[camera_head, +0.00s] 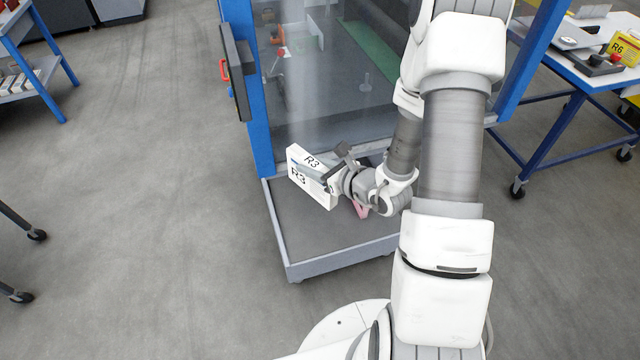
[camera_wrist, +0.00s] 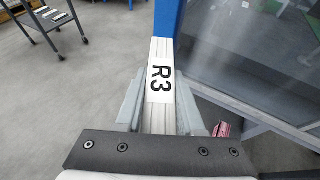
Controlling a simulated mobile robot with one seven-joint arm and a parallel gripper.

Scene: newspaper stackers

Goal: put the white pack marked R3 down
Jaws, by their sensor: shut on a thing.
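The white pack marked R3 (camera_head: 312,181) is in my gripper (camera_head: 329,178), which is shut on it. In the head view the pack is tilted and appears above the left part of a grey platform (camera_head: 300,245) at the foot of a blue-framed glass enclosure. The R3 label shows on two of its faces. In the wrist view the pack (camera_wrist: 160,60) lies between the two fingers (camera_wrist: 158,105), with its label on the near edge. I cannot tell whether the pack touches the platform.
A pink object (camera_head: 360,209) lies on the platform below my wrist and also shows in the wrist view (camera_wrist: 221,129). A blue post (camera_head: 258,130) and glass panel (camera_head: 340,120) stand behind. The platform's front left part is bare. A workbench (camera_head: 590,75) stands right.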

